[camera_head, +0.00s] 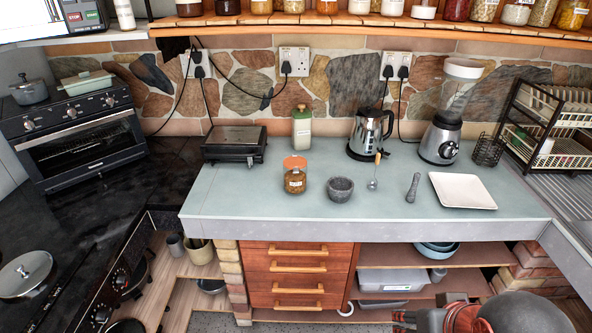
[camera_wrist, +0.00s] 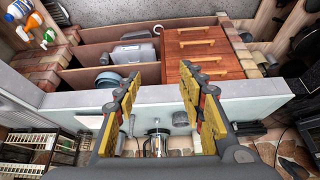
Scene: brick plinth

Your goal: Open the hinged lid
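A black countertop press (camera_head: 235,143) with a flat silver hinged lid (camera_head: 236,135) stands on the left of the pale blue-grey counter (camera_head: 330,216). Its lid looks shut and lies level. Part of the press seems to show in the wrist view (camera_wrist: 248,128), right of my fingers. My gripper (camera_wrist: 160,82) is open and empty, with its two yellow-and-black fingers well apart. It is away from the press and touches nothing that I can see. In the head view, only part of my arm shows at the bottom right; the fingertips cannot be made out.
Right of the press stand a green-capped bottle (camera_head: 302,128), an orange-lidded jar (camera_head: 295,180), a stone mortar (camera_head: 340,189), a kettle (camera_head: 371,133), a blender (camera_head: 440,137) and a white plate (camera_head: 462,191). Wooden drawers (camera_head: 298,276) lie below. The counter's front left is clear.

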